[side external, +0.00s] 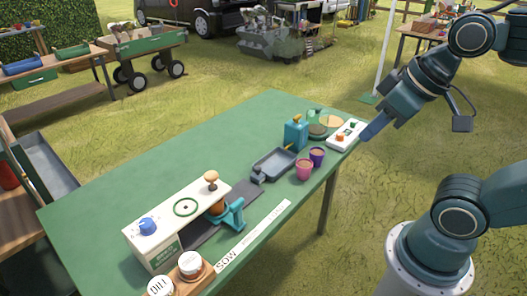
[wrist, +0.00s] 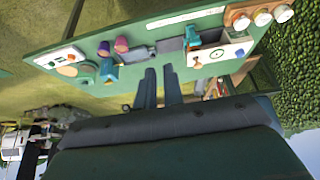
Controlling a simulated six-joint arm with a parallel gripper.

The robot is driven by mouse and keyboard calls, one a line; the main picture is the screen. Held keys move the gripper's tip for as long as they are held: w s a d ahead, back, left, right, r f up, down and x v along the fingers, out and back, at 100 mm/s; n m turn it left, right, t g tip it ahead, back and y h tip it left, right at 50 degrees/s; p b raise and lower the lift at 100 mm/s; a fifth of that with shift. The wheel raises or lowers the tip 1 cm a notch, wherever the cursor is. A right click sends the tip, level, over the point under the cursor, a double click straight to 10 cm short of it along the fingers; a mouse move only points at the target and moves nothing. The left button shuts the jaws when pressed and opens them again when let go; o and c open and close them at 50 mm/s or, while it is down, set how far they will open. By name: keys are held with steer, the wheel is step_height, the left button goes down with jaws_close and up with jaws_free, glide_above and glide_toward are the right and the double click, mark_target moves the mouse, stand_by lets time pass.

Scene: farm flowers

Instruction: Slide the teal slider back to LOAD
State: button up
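The teal slider (side external: 232,214) is at the front of the white box (side external: 180,222), on a dark track (side external: 258,203), near the SOW end of the white label strip (side external: 252,238). An orange-brown pot (side external: 216,208) shows beside it, partly hidden. In the wrist view the slider (wrist: 192,40) is above and right of my fingers. The word LOAD cannot be read on the strip. My gripper (side external: 370,130) is above the table's far right corner, well apart from the slider. Its two fingers (wrist: 160,70) are parted with nothing between them.
A grey tray (side external: 273,164), a teal can (side external: 296,133), pink and purple pots (side external: 304,169) and a white button box (side external: 345,135) stand on the green table (side external: 110,195). Jars (side external: 188,264) stand at the near end. The table's left part is clear.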

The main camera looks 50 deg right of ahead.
steer(key=o, duration=0.7)
steer(key=shift+w+r, duration=0.1)
steer(key=shift+w, duration=0.1)
steer(key=o, duration=0.4)
steer(key=shift+w+a, duration=0.1)
steer(key=shift+w, duration=0.2)
steer(key=w+a+g, duration=0.2)
steer(key=w, duration=0.5)
steer(key=shift+w+r, duration=0.25)
steer(key=shift+w, duration=0.1)
steer(key=g, duration=0.4)
glide_above(237, 202)
step_height(237, 202, down, 11)
steer(key=shift+a+f, duration=0.1)
steer(key=shift+f, duration=0.1)
step_height(237, 202, down, 14)
steer(key=shift+r, duration=0.1)
steer(key=shift+c, duration=0.2)
